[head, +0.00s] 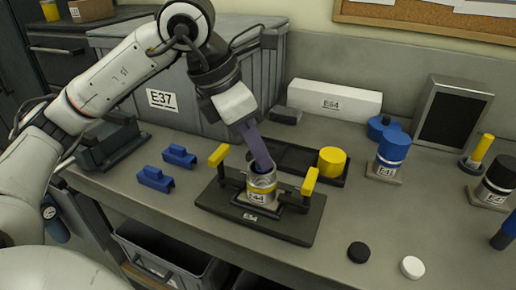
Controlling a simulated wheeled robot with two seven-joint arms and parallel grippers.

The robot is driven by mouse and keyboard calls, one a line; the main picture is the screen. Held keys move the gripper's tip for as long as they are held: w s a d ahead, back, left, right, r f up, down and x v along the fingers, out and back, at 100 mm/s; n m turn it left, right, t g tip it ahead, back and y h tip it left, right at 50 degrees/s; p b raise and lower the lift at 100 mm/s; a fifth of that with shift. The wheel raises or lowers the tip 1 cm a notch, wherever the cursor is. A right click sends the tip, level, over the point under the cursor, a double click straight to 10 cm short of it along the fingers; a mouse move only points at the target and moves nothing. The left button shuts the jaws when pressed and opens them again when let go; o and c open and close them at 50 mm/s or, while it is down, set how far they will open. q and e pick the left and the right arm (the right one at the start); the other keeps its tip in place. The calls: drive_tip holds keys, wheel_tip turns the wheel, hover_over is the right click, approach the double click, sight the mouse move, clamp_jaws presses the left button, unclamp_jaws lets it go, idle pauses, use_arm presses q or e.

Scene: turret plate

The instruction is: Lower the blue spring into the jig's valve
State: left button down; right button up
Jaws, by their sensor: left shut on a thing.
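The valve (262,187) is a silver cylinder with a yellow band and the label E44. It stands upright in the middle of the dark jig (225,196), between two yellow-topped clamps. My left gripper (262,164) comes down from above, slightly tilted, with its slim purple-blue fingers shut and their tips at the valve's open mouth. The blue spring is between or below the fingertips and hidden by the fingers and the valve's rim, so its depth cannot be told. My right gripper is not in view.
Two blue blocks (155,178) lie left of the jig. Behind it is a dark tray with a yellow cylinder (332,160). A blue-topped canister (391,152) stands to the right. A black cap (358,252) and a white cap (411,267) lie front right, with free table around them.

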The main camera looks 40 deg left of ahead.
use_arm(q)
drive_tip(key=shift+f, duration=0.2)
idle(0.5)
drive_tip(key=c, duration=1.5)
unclamp_jaws()
drive_tip(key=shift+c, duration=0.2)
drive_tip(key=v, duration=1)
drive_tip(key=shift+r, duration=0.2)
drive_tip(key=shift+s, duration=0.15)
